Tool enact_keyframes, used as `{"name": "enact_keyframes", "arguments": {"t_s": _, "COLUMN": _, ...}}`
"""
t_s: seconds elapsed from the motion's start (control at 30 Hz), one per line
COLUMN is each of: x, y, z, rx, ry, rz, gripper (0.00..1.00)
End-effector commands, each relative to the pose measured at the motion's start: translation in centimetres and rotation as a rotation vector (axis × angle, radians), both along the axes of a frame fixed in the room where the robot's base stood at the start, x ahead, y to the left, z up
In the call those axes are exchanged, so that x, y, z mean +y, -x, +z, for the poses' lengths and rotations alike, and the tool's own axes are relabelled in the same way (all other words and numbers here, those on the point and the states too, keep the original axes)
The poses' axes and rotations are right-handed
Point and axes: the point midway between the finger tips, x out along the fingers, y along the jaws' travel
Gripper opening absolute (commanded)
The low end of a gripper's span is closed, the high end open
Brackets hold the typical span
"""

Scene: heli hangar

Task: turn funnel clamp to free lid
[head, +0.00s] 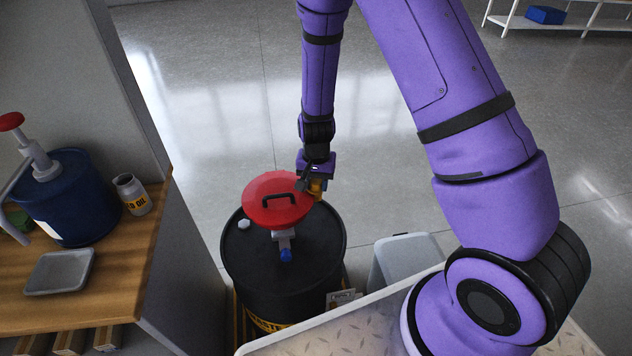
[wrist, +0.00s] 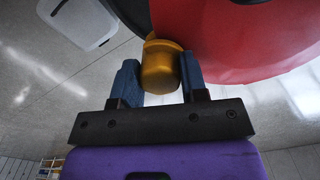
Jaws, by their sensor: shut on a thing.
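The red funnel lid (head: 277,199) with a black handle sits on top of a black drum (head: 240,262). The yellow clamp (head: 317,188) is at the lid's right rim. In the wrist view the clamp (wrist: 160,68) shows as a rounded yellow knob between the two blue finger pads, with the red lid (wrist: 230,40) just beyond it. My gripper (head: 312,184) is shut on the clamp; it also shows in the wrist view (wrist: 160,82). The clamp's far side is hidden by the lid and drum.
A wooden bench (head: 120,255) at left holds a blue drum with a pump (head: 75,190), an oil can (head: 131,194) and a grey tray (head: 60,271). A pale bin (head: 405,258) stands right of the drum.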

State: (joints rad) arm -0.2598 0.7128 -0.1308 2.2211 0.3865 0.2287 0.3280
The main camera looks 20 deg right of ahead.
Motion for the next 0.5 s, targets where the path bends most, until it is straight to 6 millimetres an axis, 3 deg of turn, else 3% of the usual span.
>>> {"name": "enact_keyframes", "arguments": {"t_s": 0.5, "x": -0.09, "y": -0.06, "z": 0.05, "rx": -0.002, "ry": 0.0, "rz": 0.489, "gripper": 0.16}}
